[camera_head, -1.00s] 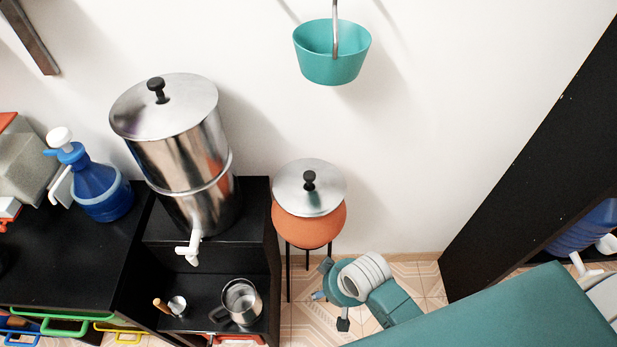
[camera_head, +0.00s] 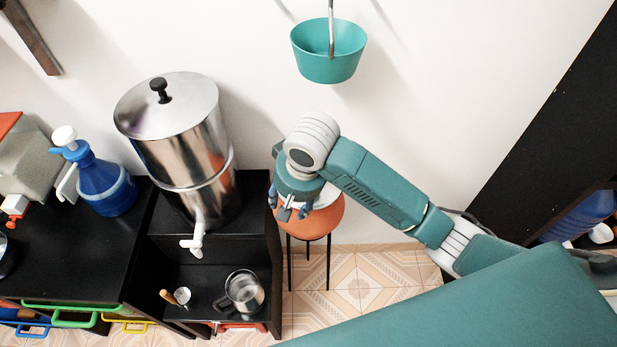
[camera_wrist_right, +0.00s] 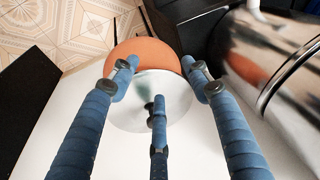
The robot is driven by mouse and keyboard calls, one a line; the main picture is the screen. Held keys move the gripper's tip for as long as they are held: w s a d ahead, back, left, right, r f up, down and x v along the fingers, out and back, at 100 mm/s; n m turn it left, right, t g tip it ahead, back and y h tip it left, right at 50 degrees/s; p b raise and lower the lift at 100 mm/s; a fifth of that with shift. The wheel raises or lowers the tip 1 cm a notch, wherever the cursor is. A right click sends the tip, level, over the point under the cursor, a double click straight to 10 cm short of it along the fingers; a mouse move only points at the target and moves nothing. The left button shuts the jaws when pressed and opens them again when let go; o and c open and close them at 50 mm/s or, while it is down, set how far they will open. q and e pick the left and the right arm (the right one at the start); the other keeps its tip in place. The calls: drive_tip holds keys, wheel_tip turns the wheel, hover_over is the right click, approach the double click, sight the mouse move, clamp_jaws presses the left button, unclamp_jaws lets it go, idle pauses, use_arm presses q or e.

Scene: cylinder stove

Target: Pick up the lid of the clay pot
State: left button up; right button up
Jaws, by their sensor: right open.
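The clay pot (camera_head: 318,223) is an orange pot on a thin dark stand beside the black shelf. Its silver lid (camera_head: 328,194) is on top, mostly hidden behind my right gripper in the head view. In the right wrist view the lid (camera_wrist_right: 178,98) shows as a pale round disc over the orange pot (camera_wrist_right: 150,48). My right gripper (camera_head: 288,208) is over the lid, open, with blue fingers spread around it; it also shows in the wrist view (camera_wrist_right: 160,72). I cannot tell whether the fingers touch the lid. The knob is blurred and partly behind a finger. My left gripper is out of view.
A large steel cylinder (camera_head: 185,140) with a white tap stands on the black shelf (camera_head: 255,225) left of the pot. A teal bucket (camera_head: 328,62) hangs on the wall above. A blue jug (camera_head: 105,190) stands further left. A dark cabinet (camera_head: 540,120) is on the right.

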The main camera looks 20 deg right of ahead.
drive_tip(key=w+d+r+m+h, duration=0.2)
drive_tip(key=w+d+r+m, duration=0.2)
drive_tip(key=w+d+r, duration=0.25)
drive_tip(key=shift+h, duration=0.3)
drive_tip(key=w+f, duration=0.1)
drive_tip(key=w+f+p, duration=0.1)
drive_tip(key=f, duration=0.1)
drive_tip(key=shift+w+d+f, duration=0.25)
drive_tip(key=shift+d, duration=0.1)
drive_tip(key=x, duration=0.1)
drive_tip(key=p+x, duration=0.1)
drive_tip(key=x, duration=0.2)
drive_tip(key=shift+a+f+p, duration=0.2)
drive_tip(key=shift+f+p, duration=0.2)
drive_tip(key=shift+f, duration=0.05)
drive_tip(key=shift+w+f, duration=0.15)
drive_tip(key=shift+f, duration=0.15)
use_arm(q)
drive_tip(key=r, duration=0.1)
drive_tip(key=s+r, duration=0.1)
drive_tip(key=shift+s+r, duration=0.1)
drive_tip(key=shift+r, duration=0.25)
use_arm(e)
clamp_jaws()
